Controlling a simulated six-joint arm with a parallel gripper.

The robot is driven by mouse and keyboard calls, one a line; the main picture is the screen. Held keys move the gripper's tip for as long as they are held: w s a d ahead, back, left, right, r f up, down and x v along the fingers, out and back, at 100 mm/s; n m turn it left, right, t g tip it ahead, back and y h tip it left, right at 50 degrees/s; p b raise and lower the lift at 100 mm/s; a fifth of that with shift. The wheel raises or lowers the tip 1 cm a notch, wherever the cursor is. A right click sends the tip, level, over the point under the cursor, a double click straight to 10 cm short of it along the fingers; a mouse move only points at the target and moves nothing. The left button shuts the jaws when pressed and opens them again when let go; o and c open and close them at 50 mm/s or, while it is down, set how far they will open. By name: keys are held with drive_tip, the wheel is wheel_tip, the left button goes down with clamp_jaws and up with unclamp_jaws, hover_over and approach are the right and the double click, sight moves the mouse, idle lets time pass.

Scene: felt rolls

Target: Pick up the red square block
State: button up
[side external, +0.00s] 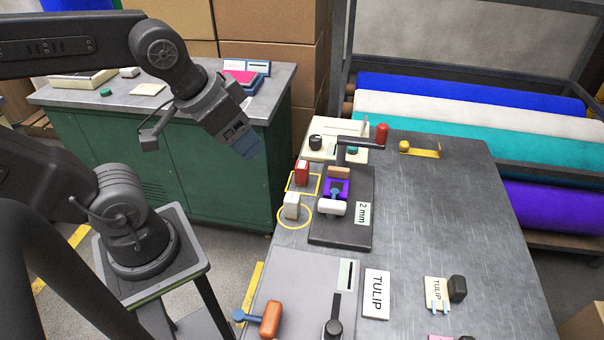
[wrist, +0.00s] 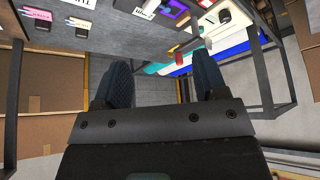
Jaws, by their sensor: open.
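The red block (side external: 302,173) stands upright near the left edge of the dark grey table (side external: 440,230), at a yellow square outline (side external: 290,187). My gripper (side external: 246,146) is in the air to the left of the block and above it, over the gap between the two tables. It is open and empty, apart from the block. In the wrist view my two fingers (wrist: 165,85) are spread, with only floor and table parts beyond them. Small red patches show near the table there, but I cannot tell which is the block.
A white block (side external: 291,206) stands at a yellow circle (side external: 295,226) just in front of the red one. A dark fixture marked 2 mm (side external: 340,237) with a post and arm stands close on the right. A red cylinder (side external: 382,133) is farther back. A green cabinet (side external: 170,160) stands behind my gripper.

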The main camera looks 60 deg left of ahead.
drive_tip(key=w+a+f+n+g, duration=0.1)
drive_tip(key=w+a+n+g, duration=0.15)
drive_tip(key=w+n, duration=0.55)
drive_tip(key=n+g, duration=0.3)
drive_tip(key=n, duration=1.6)
hover_over(302, 174)
drive_tip(key=a, duration=0.1)
wheel_tip(302, 174, down, 12)
drive_tip(key=shift+w+a+f, duration=0.25)
drive_tip(key=shift+w+f, duration=0.15)
drive_tip(key=shift+f, duration=0.1)
wheel_tip(302, 174, down, 13)
drive_tip(key=shift+f, duration=0.15)
drive_tip(key=c, duration=1.2)
